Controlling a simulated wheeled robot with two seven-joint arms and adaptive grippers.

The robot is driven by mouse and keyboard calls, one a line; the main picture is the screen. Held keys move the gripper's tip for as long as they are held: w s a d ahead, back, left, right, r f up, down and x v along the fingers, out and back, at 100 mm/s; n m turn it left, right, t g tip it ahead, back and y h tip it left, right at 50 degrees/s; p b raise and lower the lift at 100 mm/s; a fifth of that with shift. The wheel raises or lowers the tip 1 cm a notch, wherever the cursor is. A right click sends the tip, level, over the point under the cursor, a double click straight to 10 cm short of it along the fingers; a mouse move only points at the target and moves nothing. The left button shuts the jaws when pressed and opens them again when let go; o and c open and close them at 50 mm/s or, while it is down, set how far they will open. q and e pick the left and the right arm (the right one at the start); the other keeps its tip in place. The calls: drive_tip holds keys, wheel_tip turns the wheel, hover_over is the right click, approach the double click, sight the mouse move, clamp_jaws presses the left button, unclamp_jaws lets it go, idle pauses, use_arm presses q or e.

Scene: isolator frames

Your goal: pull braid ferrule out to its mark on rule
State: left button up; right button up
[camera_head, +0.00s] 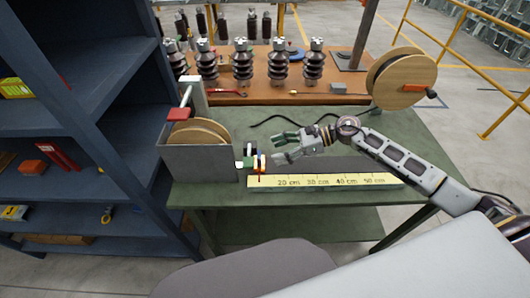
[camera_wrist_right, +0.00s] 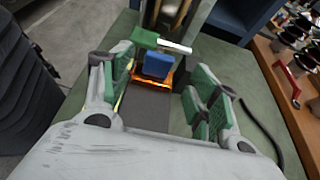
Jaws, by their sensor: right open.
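The rule (camera_head: 330,182), a pale yellow bar with black centimetre marks, lies along the front of the green table. At its left end, beside a grey box (camera_head: 205,163) holding a wooden spool (camera_head: 200,133), is a small cluster of green, blue and orange parts. The blue part (camera_head: 255,162) also shows in the right wrist view (camera_wrist_right: 157,66), above an orange band (camera_wrist_right: 152,83). I cannot tell which part is the ferrule; the braid is not clear. My right gripper (camera_head: 278,147) is open just right of the cluster; its green-padded fingers are apart in the wrist view (camera_wrist_right: 160,75). My left gripper is out of view.
A blue shelf unit (camera_head: 95,115) stands close on the left. A wooden bench (camera_head: 285,95) with several black ribbed insulators is behind. A wooden reel (camera_head: 403,80) stands at back right. A black cable (camera_head: 275,119) lies on the green table, behind my right gripper.

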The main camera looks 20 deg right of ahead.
sight(265, 162)
drive_tip(key=shift+p+x, duration=0.5)
drive_tip(key=shift+x, duration=2.2)
drive_tip(key=shift+c, duration=0.2)
clamp_jaws()
